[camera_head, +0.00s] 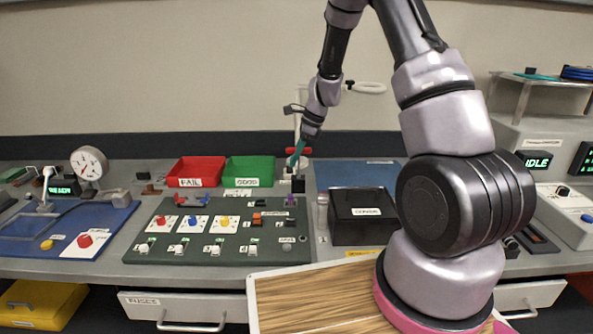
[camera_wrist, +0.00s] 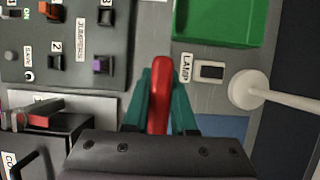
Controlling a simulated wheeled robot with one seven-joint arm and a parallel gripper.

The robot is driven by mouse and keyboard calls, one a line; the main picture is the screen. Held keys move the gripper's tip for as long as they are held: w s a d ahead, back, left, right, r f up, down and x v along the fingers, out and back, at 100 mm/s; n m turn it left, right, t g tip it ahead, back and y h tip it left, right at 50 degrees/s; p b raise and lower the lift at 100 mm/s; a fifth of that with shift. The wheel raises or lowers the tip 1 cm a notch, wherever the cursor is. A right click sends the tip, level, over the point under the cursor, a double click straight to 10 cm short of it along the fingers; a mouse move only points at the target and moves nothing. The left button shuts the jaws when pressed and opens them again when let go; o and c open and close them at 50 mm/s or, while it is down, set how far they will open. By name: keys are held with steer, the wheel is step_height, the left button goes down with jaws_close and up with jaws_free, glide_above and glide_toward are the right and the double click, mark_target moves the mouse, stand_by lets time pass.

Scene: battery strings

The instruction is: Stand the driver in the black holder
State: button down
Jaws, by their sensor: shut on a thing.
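My gripper (camera_head: 297,160) has teal fingers and is shut on the red handle of the driver (camera_head: 306,151), above the back of the bench. In the wrist view the driver (camera_wrist: 160,95) shows as a long red handle between the fingers (camera_wrist: 160,82). It lies roughly sideways in the head view, not upright. Its shaft is not visible. A small black block (camera_head: 298,185), which looks like the black holder, stands below my gripper behind the green board. Its opening cannot be made out, and I cannot identify it in the wrist view.
The green board (camera_head: 190,253) with switches lies at front left. Red (camera_head: 196,168) and green (camera_head: 250,169) bins stand behind it. A black box (camera_head: 362,231) is at right. The white lamp base (camera_wrist: 247,90) and a black switch (camera_wrist: 210,72) are close by.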

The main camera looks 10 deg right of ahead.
mark_target(309, 148)
steer(key=shift+a+f, duration=0.1)
steer(key=shift+f, duration=1.85)
steer(key=shift+s+f, duration=0.1)
steer(key=shift+f, duration=0.05)
steer(key=c, duration=0.7)
jaws_free()
steer(key=shift+c, duration=0.2)
steer(key=v, duration=1.2)
steer(key=shift+r, duration=0.35)
steer(key=s+r+n+t, duration=0.3)
steer(key=s+r+n, duration=0.55)
steer(key=r, duration=0.75)
steer(key=s+d+r+n+t+h, duration=0.1)
steer(key=s+r+n, duration=0.3)
steer(key=s, duration=0.6)
steer(key=s+d+r+n+t+h, duration=0.1)
steer(key=s+r+n+t, duration=0.1)
steer(key=s, duration=0.8)
step_height(309, 148, up, 2)
steer(key=shift+d+r+n+h, duration=0.15)
steer(key=shift+n+h, duration=0.15)
steer(key=shift+n, duration=0.55)
